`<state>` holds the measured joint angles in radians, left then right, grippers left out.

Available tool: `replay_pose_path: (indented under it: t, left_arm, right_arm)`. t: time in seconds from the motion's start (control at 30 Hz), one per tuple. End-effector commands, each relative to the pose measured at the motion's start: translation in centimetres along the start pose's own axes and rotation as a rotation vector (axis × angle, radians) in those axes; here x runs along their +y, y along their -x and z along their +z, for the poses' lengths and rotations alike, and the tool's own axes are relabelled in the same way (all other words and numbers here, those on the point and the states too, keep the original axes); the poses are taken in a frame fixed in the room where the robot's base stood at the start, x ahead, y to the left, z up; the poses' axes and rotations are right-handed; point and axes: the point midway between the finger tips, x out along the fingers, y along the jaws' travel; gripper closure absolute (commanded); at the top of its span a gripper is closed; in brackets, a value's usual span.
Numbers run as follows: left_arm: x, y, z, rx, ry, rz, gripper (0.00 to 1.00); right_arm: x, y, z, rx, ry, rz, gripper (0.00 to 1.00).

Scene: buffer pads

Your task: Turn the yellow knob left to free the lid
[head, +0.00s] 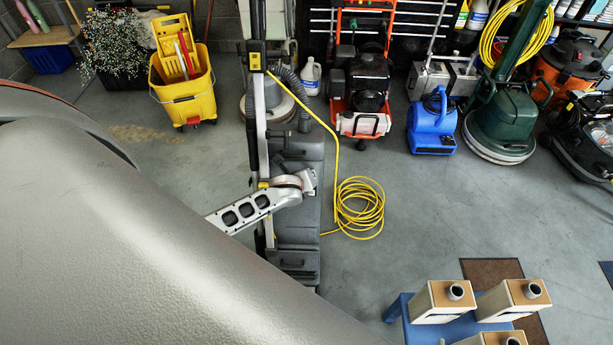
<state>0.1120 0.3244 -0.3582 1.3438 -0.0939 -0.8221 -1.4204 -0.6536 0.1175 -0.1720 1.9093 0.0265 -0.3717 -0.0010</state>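No yellow knob and no lid that I can identify show in the head view.
Several pale boxes (442,302) with tan tops and grey round necks stand on a blue bench (393,309) at the lower right. Grey floor (425,215) is clear between.

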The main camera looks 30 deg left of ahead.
Motion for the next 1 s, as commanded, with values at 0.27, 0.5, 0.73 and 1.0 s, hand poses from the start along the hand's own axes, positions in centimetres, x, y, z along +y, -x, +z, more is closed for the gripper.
replay_pose_path:
  t: [0.27, 0.5, 0.73, 1.0]
  left_arm:
    - [0.4, -0.1, -0.1, 0.000, 0.239, -0.111, 0.99]
    - [0.7, -0.2, -0.4, 0.001, 0.448, -0.206, 0.99]
    - [0.8, -0.4, -0.6, 0.001, 0.647, -0.299, 0.99]
    - [1.1, -0.5, -0.8, 0.001, 0.846, -0.390, 0.99]
  right_arm:
    - [0.1, -0.2, 0.3, 0.002, 0.010, -0.003, 0.56]
    - [-0.9, -0.8, -0.1, 0.028, 0.005, -0.016, 0.56]
    - [-2.2, -1.5, -1.4, 0.079, 0.006, -0.038, 0.56]
    - [-2.3, -3.1, 1.3, 0.063, 0.008, -0.035, 0.56]
